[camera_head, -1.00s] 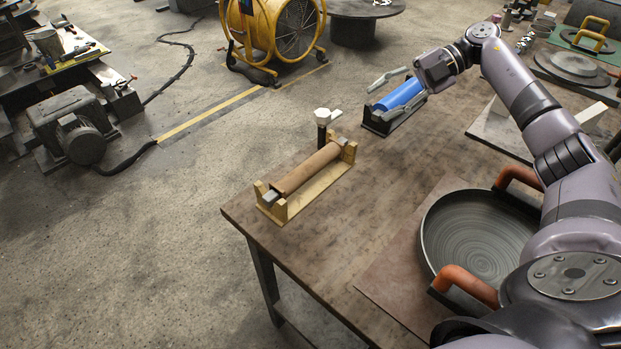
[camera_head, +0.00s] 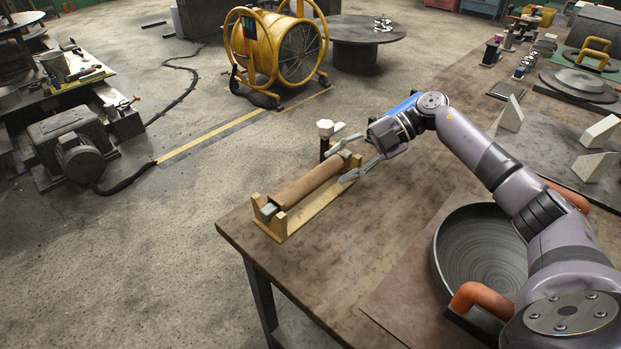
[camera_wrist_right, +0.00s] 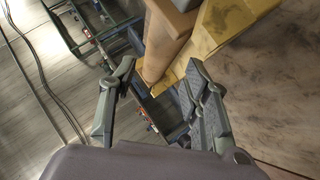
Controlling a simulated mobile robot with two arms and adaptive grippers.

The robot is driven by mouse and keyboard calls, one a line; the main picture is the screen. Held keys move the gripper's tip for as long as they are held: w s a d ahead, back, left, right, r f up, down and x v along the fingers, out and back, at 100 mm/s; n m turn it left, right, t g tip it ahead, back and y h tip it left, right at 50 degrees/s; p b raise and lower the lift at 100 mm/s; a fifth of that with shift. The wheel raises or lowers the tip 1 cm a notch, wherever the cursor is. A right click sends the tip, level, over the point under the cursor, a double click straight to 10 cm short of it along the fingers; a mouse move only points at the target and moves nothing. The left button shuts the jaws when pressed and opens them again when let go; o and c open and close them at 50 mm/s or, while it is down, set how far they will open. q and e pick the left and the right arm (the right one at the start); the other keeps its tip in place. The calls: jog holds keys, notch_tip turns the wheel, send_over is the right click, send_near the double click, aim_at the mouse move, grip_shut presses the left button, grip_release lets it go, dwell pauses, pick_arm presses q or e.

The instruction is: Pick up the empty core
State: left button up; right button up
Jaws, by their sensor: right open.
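The empty core, a brown tube (camera_head: 306,184), lies across a pale wooden cradle (camera_head: 318,201) near the table's far left edge. My right gripper (camera_head: 339,163) is open at the core's far right end, with one finger on either side of that end. In the right wrist view the core (camera_wrist_right: 163,48) shows between and beyond the two open fingers (camera_wrist_right: 160,70), beside the yellowish cradle (camera_wrist_right: 225,22). I cannot tell whether a finger touches the core. My left gripper is not in view.
A white-topped post (camera_head: 325,129) stands close behind the core. A round dark pan (camera_head: 482,250) with orange handles sits at the front right. The wooden table (camera_head: 335,250) is clear in front of the cradle.

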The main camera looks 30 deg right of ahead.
aim_at(321, 176)
jog(key=shift+w+a+f, duration=0.15)
jog(key=shift+a+f, duration=0.15)
jog(key=shift+a, duration=0.3)
jog(key=shift+a+f+p, duration=0.2)
jog(key=shift+a+p, duration=0.15)
jog(key=shift+a, duration=0.15)
jog(key=p+x, duration=0.1)
jog(key=x, duration=0.2)
jog(key=shift+a, duration=0.35)
jog(key=shift+a+f, duration=0.25)
jog(key=shift+f, duration=0.05)
jog(key=shift+c, duration=0.5)
grip_shut()
